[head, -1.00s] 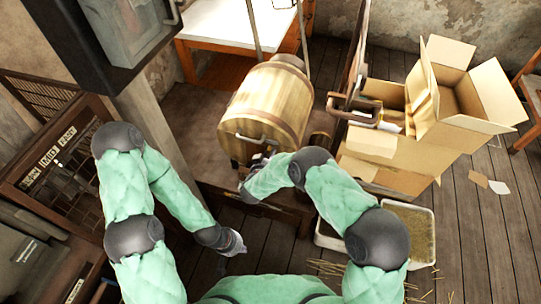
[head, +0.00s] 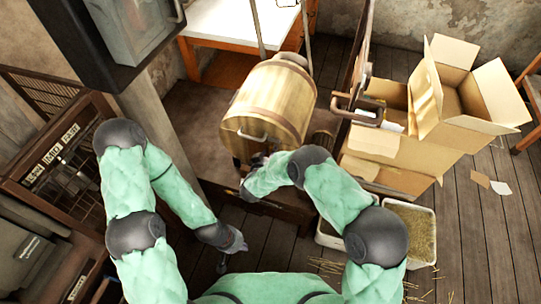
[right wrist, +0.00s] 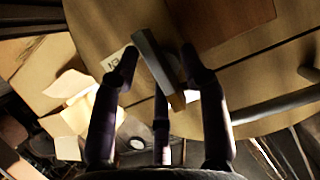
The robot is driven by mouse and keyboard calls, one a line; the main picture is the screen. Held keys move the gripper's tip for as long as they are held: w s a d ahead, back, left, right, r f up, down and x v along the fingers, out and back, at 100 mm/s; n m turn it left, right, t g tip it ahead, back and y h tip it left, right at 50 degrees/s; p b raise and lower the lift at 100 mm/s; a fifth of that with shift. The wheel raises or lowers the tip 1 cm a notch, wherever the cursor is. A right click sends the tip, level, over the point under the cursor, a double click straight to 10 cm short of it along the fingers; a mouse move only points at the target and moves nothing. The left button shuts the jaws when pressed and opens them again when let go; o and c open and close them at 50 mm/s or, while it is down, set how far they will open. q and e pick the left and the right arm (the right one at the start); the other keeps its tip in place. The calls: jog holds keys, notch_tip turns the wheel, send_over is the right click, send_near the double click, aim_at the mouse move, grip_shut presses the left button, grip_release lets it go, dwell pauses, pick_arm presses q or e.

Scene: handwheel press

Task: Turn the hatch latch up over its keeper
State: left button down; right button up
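The wooden barrel (head: 272,95) stands in the middle of the head view, with a metal handle (head: 253,137) across its near face. In the right wrist view a grey metal bar, apparently the hatch latch (right wrist: 157,60), lies tilted in front of a flat wooden face; its lower end is yellowish. My right gripper (right wrist: 158,58) has its dark fingers apart on either side of this bar, with visible gaps. In the head view the right gripper (head: 258,162) is at the barrel's lower front, small and partly hidden by my arm. My left gripper (head: 238,242) hangs low, away from the barrel; its fingers are unclear. I cannot make out the keeper.
A pale bar (right wrist: 278,104) crosses the right of the right wrist view, close to the fingers. Open cardboard boxes (head: 415,155) stand right of the barrel, and a straw-filled bin (head: 408,235) is below them. A post and dark cabinet (head: 105,40) are at left.

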jog(key=shift+d, duration=0.1)
jog(key=v, duration=1.2)
dwell(0.4)
